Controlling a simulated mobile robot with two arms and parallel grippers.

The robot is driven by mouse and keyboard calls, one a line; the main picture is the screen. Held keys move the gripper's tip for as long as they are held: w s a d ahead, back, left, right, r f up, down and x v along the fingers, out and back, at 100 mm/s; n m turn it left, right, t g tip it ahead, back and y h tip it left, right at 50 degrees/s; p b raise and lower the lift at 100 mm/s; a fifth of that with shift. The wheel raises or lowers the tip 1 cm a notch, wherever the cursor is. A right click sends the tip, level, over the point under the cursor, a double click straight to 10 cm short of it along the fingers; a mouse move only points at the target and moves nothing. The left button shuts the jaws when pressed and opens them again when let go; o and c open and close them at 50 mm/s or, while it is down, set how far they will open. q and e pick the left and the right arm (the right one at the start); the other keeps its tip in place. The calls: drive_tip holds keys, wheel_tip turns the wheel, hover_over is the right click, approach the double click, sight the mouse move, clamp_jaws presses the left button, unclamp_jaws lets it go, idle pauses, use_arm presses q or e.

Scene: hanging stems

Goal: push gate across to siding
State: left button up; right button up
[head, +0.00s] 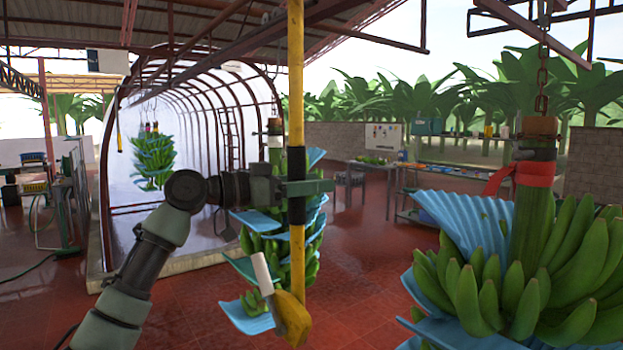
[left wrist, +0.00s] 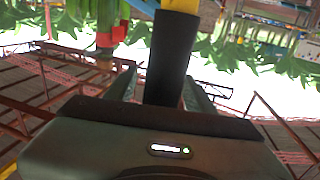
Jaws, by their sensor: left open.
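A yellow and black pole (head: 296,90) hangs upright from overhead, in the middle of the head view. Its lower end meets a yellow piece with a pale handle-like part (head: 290,312). My left gripper (head: 318,187) is at the pole's black band, with its fingers open. In the left wrist view the black band (left wrist: 172,60) stands between the two open fingers (left wrist: 160,88); I cannot tell whether either finger touches it. The gate is not clearly identifiable among the overhead steel beams and rails (head: 215,40). My right gripper is not in view.
A large green banana bunch (head: 535,270) with blue sheets hangs close at right from a chain. Another bunch (head: 270,245) hangs just behind the pole. A hooped tunnel (head: 190,130) with more bunches stands at left. Tables (head: 375,165) stand behind. Red floor is open between.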

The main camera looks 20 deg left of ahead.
use_arm(q)
drive_tip(key=shift+a, duration=0.1)
clamp_jaws()
idle(0.4)
idle(0.9)
